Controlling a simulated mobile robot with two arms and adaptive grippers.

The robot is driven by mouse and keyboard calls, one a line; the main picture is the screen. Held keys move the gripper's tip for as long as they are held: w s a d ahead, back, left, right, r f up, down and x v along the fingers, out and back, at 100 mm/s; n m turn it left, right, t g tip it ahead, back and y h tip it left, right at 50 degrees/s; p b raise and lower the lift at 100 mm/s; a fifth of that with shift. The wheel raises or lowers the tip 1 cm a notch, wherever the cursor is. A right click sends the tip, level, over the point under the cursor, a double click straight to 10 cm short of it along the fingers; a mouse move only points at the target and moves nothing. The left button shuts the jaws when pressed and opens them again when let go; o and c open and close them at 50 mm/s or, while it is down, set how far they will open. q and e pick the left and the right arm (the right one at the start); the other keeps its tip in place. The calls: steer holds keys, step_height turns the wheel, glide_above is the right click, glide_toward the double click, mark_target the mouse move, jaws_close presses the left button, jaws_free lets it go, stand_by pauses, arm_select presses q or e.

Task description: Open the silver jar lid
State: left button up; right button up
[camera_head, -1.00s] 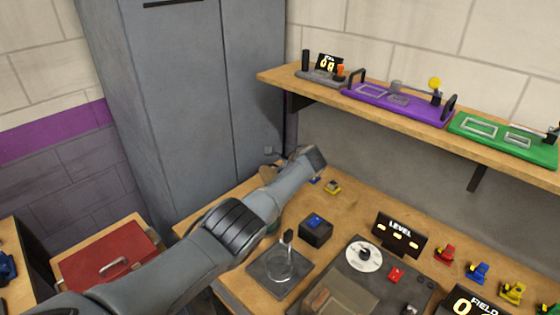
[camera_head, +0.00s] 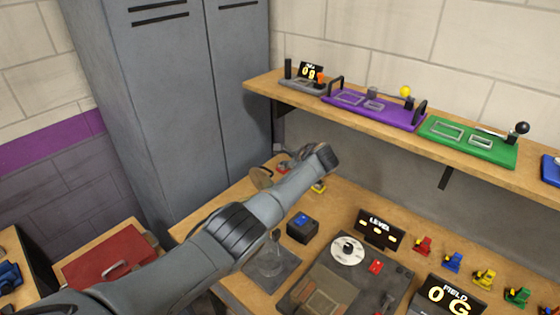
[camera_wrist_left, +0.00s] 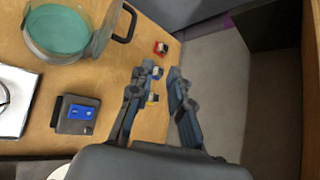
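In the left wrist view a round jar (camera_wrist_left: 57,45) with a clear or silvery rim and a teal inside stands at the top left. Its lid (camera_wrist_left: 104,32) stands tilted up at the jar's right side, with a dark handle (camera_wrist_left: 127,24), so the jar's inside shows. In the head view a brown round disc (camera_head: 262,179), likely this lid, shows behind my left arm, which hides the jar. My left gripper (camera_wrist_left: 163,73) has its fingers apart with nothing held. It is to the right of the lid, not touching it. My right gripper is not in view.
Small red (camera_wrist_left: 161,48) and yellow (camera_wrist_left: 153,98) toys lie by my fingers near the table edge. A shelf (camera_head: 380,125) runs above.

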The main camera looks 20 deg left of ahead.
arm_select(q)
steer(key=d+r, duration=0.2)
steer(key=r, duration=0.1)
steer(key=shift+s+d, duration=0.1)
steer(key=shift+s, duration=0.3)
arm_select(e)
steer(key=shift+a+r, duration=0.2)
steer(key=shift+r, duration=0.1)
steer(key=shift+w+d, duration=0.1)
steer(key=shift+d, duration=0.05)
arm_select(q)
steer(key=v, duration=1.2)
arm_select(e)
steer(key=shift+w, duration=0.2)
